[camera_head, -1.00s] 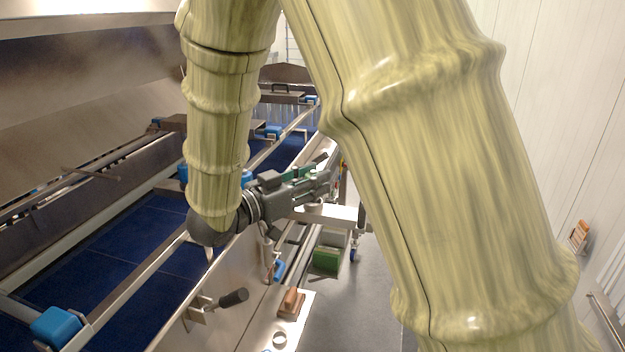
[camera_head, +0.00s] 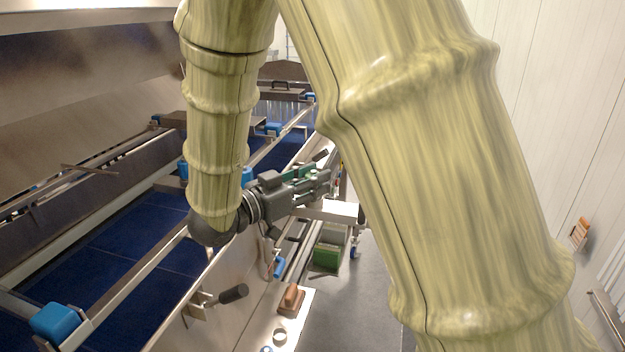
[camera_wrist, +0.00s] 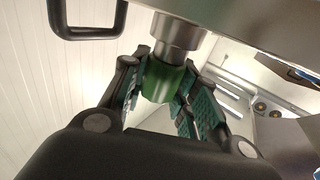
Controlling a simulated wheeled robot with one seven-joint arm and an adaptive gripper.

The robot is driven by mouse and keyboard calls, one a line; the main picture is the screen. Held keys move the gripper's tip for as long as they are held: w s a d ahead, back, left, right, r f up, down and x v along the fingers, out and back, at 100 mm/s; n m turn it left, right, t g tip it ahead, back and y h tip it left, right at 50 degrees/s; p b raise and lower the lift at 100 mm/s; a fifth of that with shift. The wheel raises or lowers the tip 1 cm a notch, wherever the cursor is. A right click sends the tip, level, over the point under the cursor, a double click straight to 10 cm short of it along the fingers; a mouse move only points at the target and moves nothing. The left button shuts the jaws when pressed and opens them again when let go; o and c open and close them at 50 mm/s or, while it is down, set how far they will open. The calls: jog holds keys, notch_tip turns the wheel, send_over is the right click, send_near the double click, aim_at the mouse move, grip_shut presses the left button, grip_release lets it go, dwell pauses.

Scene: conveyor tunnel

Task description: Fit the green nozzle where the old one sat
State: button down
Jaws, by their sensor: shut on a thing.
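The green nozzle (camera_wrist: 160,84) is between the fingers of my gripper (camera_wrist: 163,72) in the wrist view, and the gripper is shut on it. A round metal fitting (camera_wrist: 178,34) comes down from a steel surface just above the nozzle, roughly in line with it. The nozzle's top edge meets or overlaps the fitting in the picture; I cannot tell whether they touch or whether the nozzle is seated. In the head view my gripper (camera_head: 318,182) reaches right over the conveyor's side rail, and the nozzle cannot be made out there.
A blue conveyor belt (camera_head: 120,244) runs along the left. A dark-handled lever (camera_head: 232,294) sticks out of the side panel. A steel shelf below holds a brown block (camera_head: 291,299) and a metal ring (camera_head: 280,336). A green bin (camera_head: 326,257) stands beyond. The floor (camera_head: 357,310) is clear.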

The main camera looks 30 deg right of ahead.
jog(key=shift+f+b, duration=0.35)
jog(key=shift+f, duration=0.25)
dwell(0.3)
jog(key=c, duration=1)
grip_release()
jog(key=shift+a, duration=0.15)
jog(key=s+a, duration=0.1)
jog(key=a, duration=1)
jog(key=shift+s+a, duration=0.2)
jog(key=shift+a, duration=0.1)
